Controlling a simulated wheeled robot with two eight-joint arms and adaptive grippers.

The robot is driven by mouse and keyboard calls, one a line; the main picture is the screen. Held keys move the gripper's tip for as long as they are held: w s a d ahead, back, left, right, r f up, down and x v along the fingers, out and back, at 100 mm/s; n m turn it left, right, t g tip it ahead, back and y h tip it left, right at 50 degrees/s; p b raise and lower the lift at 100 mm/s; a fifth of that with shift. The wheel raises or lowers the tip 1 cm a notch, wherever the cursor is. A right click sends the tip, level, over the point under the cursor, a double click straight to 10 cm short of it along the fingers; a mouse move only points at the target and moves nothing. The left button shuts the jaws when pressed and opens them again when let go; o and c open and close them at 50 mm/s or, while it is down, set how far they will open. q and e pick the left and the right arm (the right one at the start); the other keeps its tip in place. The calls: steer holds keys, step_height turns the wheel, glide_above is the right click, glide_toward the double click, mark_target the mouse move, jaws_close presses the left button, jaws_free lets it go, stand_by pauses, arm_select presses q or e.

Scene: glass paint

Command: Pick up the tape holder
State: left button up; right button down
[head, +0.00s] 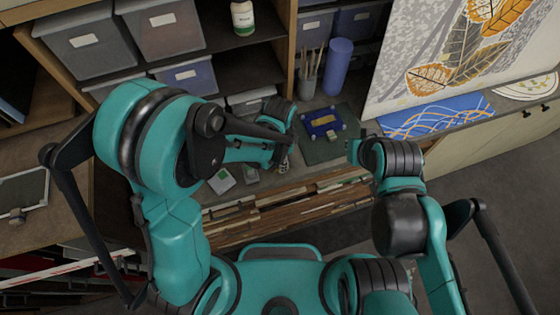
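My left gripper (284,140) is at the back of the worktop, left of a dark green mat (318,150). Its own wrist covers much of it, so its fingers are hard to make out. A small greyish object (284,166) shows just below it; I cannot tell whether they touch. A small pale item with a green patch (221,181) lies on the worktop further left. I cannot tell which of these small items is the tape holder. My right gripper (355,149) is right of the mat, pointing left; its finger gap is not clear.
A blue piece with a yellow centre (321,123) lies on the mat. Behind it stand a cup of brushes (308,78) and a blue cylinder (337,66). Shelves with grey bins (85,45) rise at the back left. A large leaf-patterned panel (455,50) leans at the right.

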arm_select(q)
jaws_close()
steer(key=shift+r, duration=0.55)
step_height(320, 180, up, 3)
steer(key=shift+f+p, duration=0.1)
steer(key=shift+p, duration=0.25)
steer(key=s+d+r, duration=0.6)
steer(key=d+r, duration=0.1)
steer(key=d, duration=0.3)
steer(key=shift+o, duration=0.2)
jaws_free()
steer(key=c, duration=0.5)
